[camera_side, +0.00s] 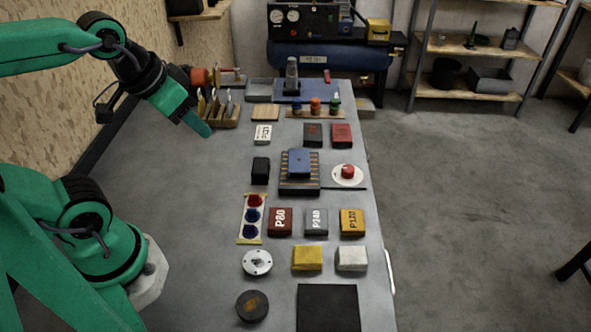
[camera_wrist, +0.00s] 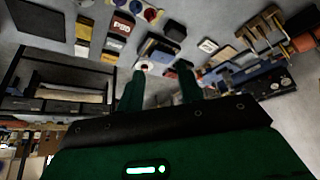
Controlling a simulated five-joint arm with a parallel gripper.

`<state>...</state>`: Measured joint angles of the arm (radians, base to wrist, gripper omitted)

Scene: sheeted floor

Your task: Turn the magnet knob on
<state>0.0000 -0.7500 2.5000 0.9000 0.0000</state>
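The magnet knob (camera_side: 347,171) is a small red knob on a round white dial, on the right part of the grey bench. A dark thin bar lies along the dial's near edge. The dial also shows in the wrist view (camera_wrist: 146,65), beside the tip of the left finger. Left of it in the side view is a dark ribbed block (camera_side: 299,187) with a blue block (camera_side: 299,162) on top. My gripper (camera_side: 203,128) is raised over the left of the bench, well away from the knob. In the wrist view its two green fingers (camera_wrist: 160,76) stand apart with nothing between them.
Near the knob stand a P120 box (camera_side: 352,222), a P240 box (camera_side: 316,222) and a red box (camera_side: 342,134). The bench's left side is clear.

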